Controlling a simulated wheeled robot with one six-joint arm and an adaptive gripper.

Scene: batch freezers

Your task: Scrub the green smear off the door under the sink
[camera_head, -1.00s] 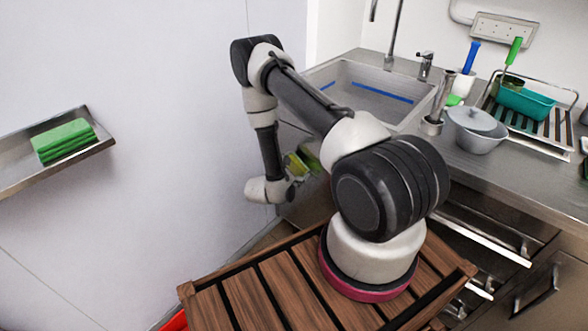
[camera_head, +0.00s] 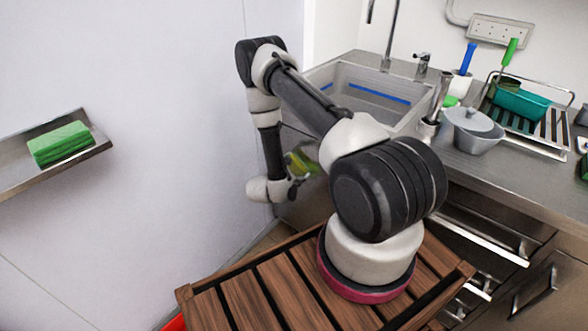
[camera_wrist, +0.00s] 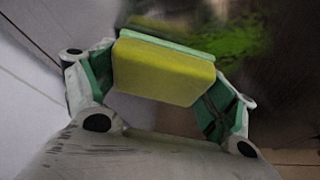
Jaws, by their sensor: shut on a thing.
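My gripper (camera_wrist: 163,72) is shut on a sponge (camera_wrist: 160,75), yellow with a pale green scouring layer on its far side. The green smear (camera_wrist: 236,42) shows on the dark door (camera_wrist: 284,95) beyond the sponge, to its upper right in the wrist view. Part of the smear may be hidden behind the sponge. The sponge is close to the door; I cannot tell whether they touch. In the head view, my gripper (camera_head: 294,178) is low in front of the door under the sink (camera_head: 345,85), and my arm hides much of that area.
A steel wall shelf (camera_head: 95,150) with green pads (camera_head: 60,144) is at left. The counter at right holds a grey lidded pot (camera_head: 474,130) and a dish rack (camera_head: 555,140) with a teal tub (camera_head: 520,104). Drawer handles (camera_head: 490,240) stick out below.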

